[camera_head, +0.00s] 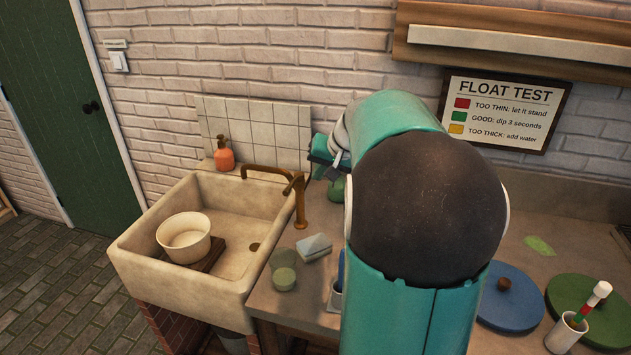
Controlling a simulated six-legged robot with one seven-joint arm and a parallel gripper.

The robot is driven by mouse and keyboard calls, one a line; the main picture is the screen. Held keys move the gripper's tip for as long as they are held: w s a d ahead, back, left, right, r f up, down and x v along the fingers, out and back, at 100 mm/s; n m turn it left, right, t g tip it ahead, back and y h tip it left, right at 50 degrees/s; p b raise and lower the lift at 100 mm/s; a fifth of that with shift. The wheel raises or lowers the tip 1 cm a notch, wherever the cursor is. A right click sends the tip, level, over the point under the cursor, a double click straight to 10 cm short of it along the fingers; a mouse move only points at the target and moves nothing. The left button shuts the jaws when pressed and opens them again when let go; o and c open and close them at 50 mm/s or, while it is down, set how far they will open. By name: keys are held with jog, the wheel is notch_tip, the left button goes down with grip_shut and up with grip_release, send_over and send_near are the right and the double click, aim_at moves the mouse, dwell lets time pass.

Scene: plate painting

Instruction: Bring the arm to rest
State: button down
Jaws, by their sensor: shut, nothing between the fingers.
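My teal arm is folded up in the middle of the view, with its large dark joint closest to the camera. My gripper (333,172) shows small and partly hidden at the left of the arm, above the counter near the tap. It is shut and holds nothing. A small green object (337,189) is just below it in the picture; whether they touch I cannot tell. My arm hides the middle of the counter.
A stone sink (141,254) with a cream bowl (184,238) is at the left, beside a brass tap (299,200). Blue (515,309) and green (575,292) lids lie right, near a cup (566,334).

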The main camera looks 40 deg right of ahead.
jog(key=shift+a+v, duration=0.15)
jog(key=shift+v, duration=0.7)
jog(key=shift+a+v, duration=0.1)
jog(key=shift+v, duration=0.75)
jog(key=s+a+n, duration=0.1)
jog(key=a+n, duration=0.1)
jog(key=a, duration=0.9)
jog(key=s+a+f+n, duration=0.2)
jog(key=s+a+n, duration=0.1)
jog(key=s+a, duration=0.5)
jog(key=s+a+f+n+g, duration=0.1)
jog(key=s+a+f+n, duration=0.1)
jog(key=s+a, duration=0.5)
jog(key=a+n, duration=0.1)
jog(key=a, duration=0.5)
jog(key=shift+s, duration=0.4)
